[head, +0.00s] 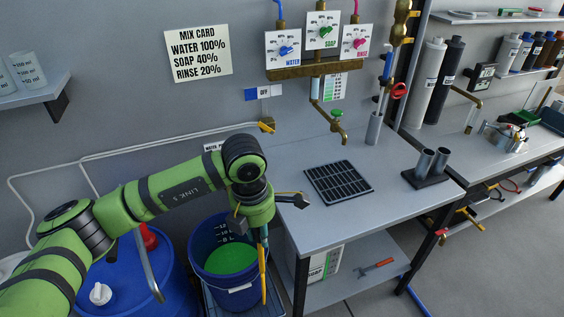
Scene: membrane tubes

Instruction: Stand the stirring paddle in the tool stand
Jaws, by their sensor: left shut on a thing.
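My left gripper (263,237) hangs below the green wrist, above the right side of the blue bucket. It is shut on a narrow upright piece with a teal upper part and a yellow-orange lower part, which looks like the stirring paddle (263,276). This piece hangs in front of the bucket's right side; the grip is partly hidden. What looks like the tool stand (428,178), two grey tubes on a dark base, stands at the bench's right end, apart from the gripper. No paddle is seen in its tubes. My right gripper is out of view.
The blue bucket (204,272) holds green liquid. A dark grid panel (338,182) lies on the bench (388,193) left of the stand. A grey tube (374,129) and brass tap (337,125) are behind. A blue drum (125,280) stands at lower left.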

